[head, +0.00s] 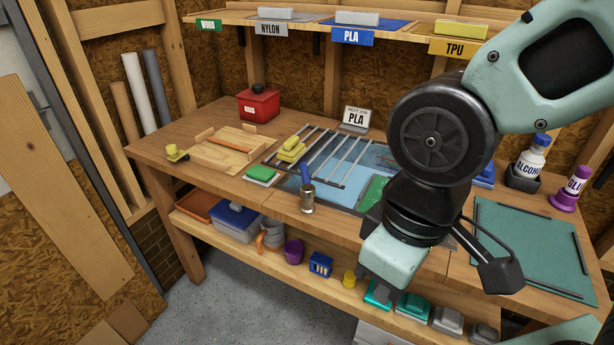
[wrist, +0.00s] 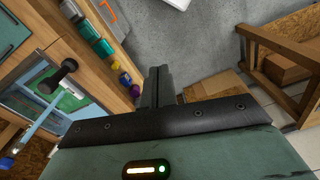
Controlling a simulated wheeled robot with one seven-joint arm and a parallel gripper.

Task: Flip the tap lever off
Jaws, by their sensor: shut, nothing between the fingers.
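A small metal fitting with an upright blue lever (head: 306,174) stands at the front edge of the workbench, left of my arm in the head view; it looks like the tap. In the wrist view a dark fitting with a blue bar (wrist: 32,127) at the left appears to be the same thing. My gripper (wrist: 158,76) is shut and empty, with its fingers together. In the head view it points down in front of the bench, to the right of the lever and apart from it. My arm hides part of the bench behind.
The workbench (head: 225,178) holds a red box (head: 259,103), a metal rack (head: 330,155) and a green mat (head: 530,245). A lower shelf (head: 235,240) with several small bins runs below. The grey floor (head: 250,310) in front is clear.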

